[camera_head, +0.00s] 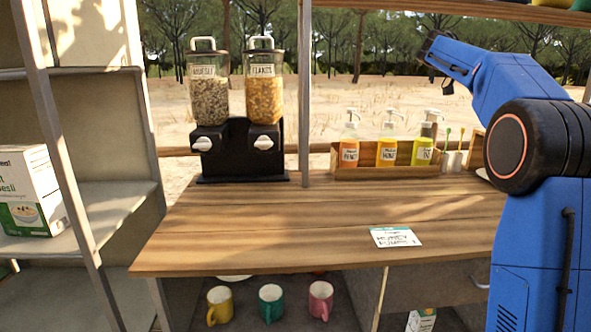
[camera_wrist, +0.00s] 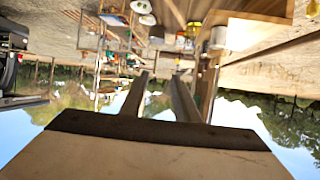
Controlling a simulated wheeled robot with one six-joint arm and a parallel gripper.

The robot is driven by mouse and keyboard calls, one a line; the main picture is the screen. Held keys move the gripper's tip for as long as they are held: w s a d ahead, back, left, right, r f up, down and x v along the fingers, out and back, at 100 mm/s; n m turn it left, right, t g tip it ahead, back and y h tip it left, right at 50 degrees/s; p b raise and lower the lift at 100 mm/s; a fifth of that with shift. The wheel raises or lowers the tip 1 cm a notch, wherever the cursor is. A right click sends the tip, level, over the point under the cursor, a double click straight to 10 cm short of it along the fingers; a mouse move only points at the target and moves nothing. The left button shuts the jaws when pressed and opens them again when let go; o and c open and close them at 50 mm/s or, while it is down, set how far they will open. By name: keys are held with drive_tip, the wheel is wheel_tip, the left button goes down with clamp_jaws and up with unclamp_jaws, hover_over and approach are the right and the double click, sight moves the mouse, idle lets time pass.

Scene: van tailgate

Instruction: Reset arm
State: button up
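My blue arm (camera_head: 540,130) is raised at the right side of the head view, with its far link reaching up and left above the counter. My gripper (camera_wrist: 162,75) shows in the wrist view as two pale fingers with a gap between them. It is open, and nothing is seen between the fingers. The wrist view is upside down, with sky and trees low in the picture. In the head view I cannot make out the fingers.
The wooden counter (camera_head: 300,225) holds a cereal dispenser (camera_head: 240,140), a tray of pump bottles (camera_head: 386,154), toothbrushes in a cup (camera_head: 453,158) and a card (camera_head: 396,237). Several mugs (camera_head: 271,303) stand below. A metal post (camera_head: 305,90) rises at the counter's back. The counter's middle is clear.

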drive_tip(key=s+a+f+n+t+y, duration=0.2)
drive_tip(key=s+a+f+n+y, duration=0.2)
drive_tip(key=s+a+f, duration=0.6)
drive_tip(key=s+a+f+n+t+y, duration=0.2)
drive_tip(key=s+a+f+n+y, duration=0.3)
drive_tip(key=s+f, duration=1.3)
drive_tip(key=s+a+f+n+t+y, duration=0.2)
drive_tip(key=s+a+f+n+y, duration=0.2)
drive_tip(key=s+a+f+n, duration=0.6)
drive_tip(key=s+a+f, duration=0.4)
drive_tip(key=a, duration=0.3)
drive_tip(key=shift+s+a, duration=0.2)
drive_tip(key=shift+s, duration=0.15)
